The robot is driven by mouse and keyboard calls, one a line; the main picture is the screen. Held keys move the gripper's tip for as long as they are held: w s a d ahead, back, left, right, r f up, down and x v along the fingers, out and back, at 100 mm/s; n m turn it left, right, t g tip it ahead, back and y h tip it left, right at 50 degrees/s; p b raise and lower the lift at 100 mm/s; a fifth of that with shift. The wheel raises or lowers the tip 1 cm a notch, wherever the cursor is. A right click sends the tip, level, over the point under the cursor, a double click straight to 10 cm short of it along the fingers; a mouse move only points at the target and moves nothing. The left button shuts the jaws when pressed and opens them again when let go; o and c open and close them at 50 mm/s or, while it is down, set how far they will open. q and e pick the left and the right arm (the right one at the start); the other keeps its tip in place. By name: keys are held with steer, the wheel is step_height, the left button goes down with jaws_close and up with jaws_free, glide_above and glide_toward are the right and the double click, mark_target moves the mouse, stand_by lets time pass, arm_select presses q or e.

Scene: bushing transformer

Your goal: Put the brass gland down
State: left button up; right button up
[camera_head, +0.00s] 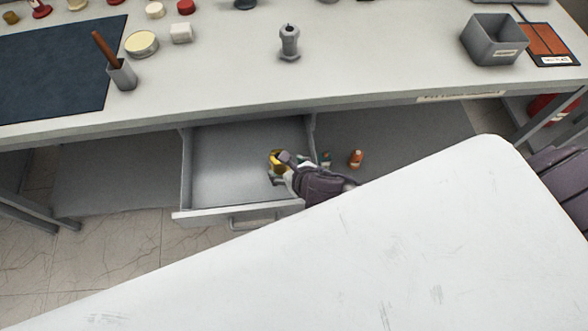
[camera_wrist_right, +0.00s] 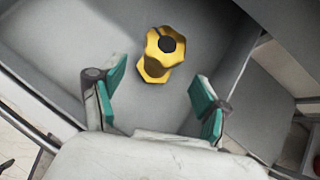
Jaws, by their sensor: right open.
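The brass gland (camera_wrist_right: 163,52) is a yellow piece with hexagonal flanges and a dark round opening at its top. It stands on the floor of the open grey drawer (camera_head: 240,165). In the head view the brass gland (camera_head: 275,159) is partly covered by my right gripper (camera_head: 284,171). In the right wrist view my right gripper (camera_wrist_right: 158,82) is open, with its teal finger pads spread wide. The gland is ahead of the fingertips, between their lines, and neither pad touches it. My left gripper is not in view.
The drawer walls are close around the gripper. On the bench above stand a grey bushing-like part (camera_head: 289,42), a grey bin (camera_head: 494,39), and a grey cup (camera_head: 121,75) beside a dark mat (camera_head: 55,70). A small orange-brown item (camera_head: 356,158) is right of the drawer.

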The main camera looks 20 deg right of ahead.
steer(key=v, duration=0.5)
steer(key=shift+s+r, duration=0.2)
stand_by(0.4)
